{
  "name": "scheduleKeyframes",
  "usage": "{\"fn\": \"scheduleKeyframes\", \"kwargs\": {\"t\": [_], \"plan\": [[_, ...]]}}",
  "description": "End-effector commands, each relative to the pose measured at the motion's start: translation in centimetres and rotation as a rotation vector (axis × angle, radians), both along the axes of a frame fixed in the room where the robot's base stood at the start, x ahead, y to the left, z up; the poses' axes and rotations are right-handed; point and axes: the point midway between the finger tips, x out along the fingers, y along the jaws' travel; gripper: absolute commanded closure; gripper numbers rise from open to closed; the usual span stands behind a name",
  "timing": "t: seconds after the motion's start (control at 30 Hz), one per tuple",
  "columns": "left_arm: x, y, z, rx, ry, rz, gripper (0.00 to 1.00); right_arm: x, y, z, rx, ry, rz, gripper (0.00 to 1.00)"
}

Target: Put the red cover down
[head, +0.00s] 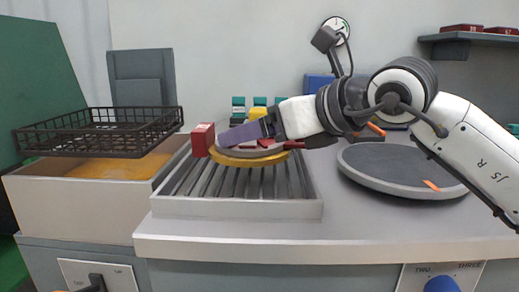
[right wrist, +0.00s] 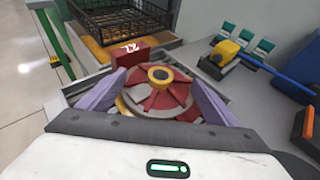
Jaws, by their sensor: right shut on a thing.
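The red cover (right wrist: 160,93) is a round disc with red and pale wedges and a yellow hub. In the right wrist view it lies between the two purple fingers of my right gripper (right wrist: 158,88), which is shut on it. In the head view my right gripper (head: 240,135) reaches in from the right over the roller tray (head: 240,209). A yellow-rimmed disc (head: 240,161) shows beneath the fingers, at the tray's far part; any gap below it is unclear. A red block with white marks (head: 203,139) adjoins its left side, also in the wrist view (right wrist: 128,59).
A black wire basket (head: 100,132) sits over a pale bin (head: 75,195) with orange contents, left of the tray. A grey round plate (head: 400,171) lies on the counter at right. Several teal-topped items and a yellow item (head: 258,113) stand behind. The front counter is clear.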

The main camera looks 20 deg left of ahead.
Motion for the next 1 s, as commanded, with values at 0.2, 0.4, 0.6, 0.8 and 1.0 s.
{"fn": "scheduleKeyframes", "kwargs": {"t": [0.2,0.4,0.6,0.8,1.0], "plan": [[0.1,-0.3,-0.5,0.007,0.017,-0.025,1.0,0.0,0.0,-2.2,0.009,-0.005,0.0,0.77],[0.0,-0.4,-0.5,0.007,0.019,-0.026,1.0,0.0,0.0,-2.7,-0.001,0.001,-0.001,0.14],[0.0,-0.4,-0.4,0.006,0.018,-0.027,1.0,0.0,0.0,-2.7,-0.001,0.001,-0.001,0.0],[0.1,-0.4,-0.3,0.007,0.017,-0.026,1.0,-0.2,-0.4,-2.4,-0.001,0.001,-0.001,0.0],[0.2,-0.3,0.0,0.005,0.008,-0.019,1.0,-1.6,-3.2,-1.1,-0.001,-0.001,-0.003,0.0]]}}
